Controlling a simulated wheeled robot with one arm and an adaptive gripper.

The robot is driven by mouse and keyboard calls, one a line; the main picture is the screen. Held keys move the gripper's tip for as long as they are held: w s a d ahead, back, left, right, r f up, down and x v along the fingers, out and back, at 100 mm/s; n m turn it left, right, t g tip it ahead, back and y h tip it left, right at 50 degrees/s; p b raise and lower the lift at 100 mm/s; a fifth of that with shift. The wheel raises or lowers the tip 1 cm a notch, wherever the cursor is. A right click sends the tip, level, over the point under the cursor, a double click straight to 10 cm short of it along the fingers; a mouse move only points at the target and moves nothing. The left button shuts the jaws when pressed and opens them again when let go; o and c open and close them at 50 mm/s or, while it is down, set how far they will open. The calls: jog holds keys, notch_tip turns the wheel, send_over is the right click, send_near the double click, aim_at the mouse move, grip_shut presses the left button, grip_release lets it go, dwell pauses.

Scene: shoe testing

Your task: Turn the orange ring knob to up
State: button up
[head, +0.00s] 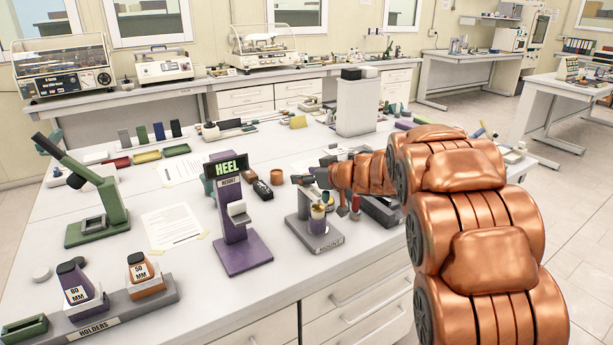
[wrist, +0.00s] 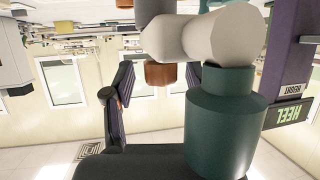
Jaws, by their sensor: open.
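A small orange cylinder (head: 277,177) stands on the white table behind the heel stand in the head view. It may be the ring knob, but no pointer or marking on it is readable. My gripper (head: 316,173) is low over the table, just to its right, partly hidden by my copper arm. In the wrist view, which is upside down, an orange-brown cylinder (wrist: 160,74) shows between the open dark fingers of my gripper (wrist: 157,84). I cannot tell whether it is the same piece or whether a finger touches it. A teal cylinder with a white top blocks much of that view.
A purple stand (head: 233,207) with a lit HEEL sign is left of my gripper. A grey block with a small cylinder (head: 315,240) stands in front of it. A black object (head: 262,190) lies beside the orange cylinder. Bare table lies at the front, right of the holders (head: 95,318).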

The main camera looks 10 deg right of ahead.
jog(key=shift+c, duration=0.4)
grip_shut()
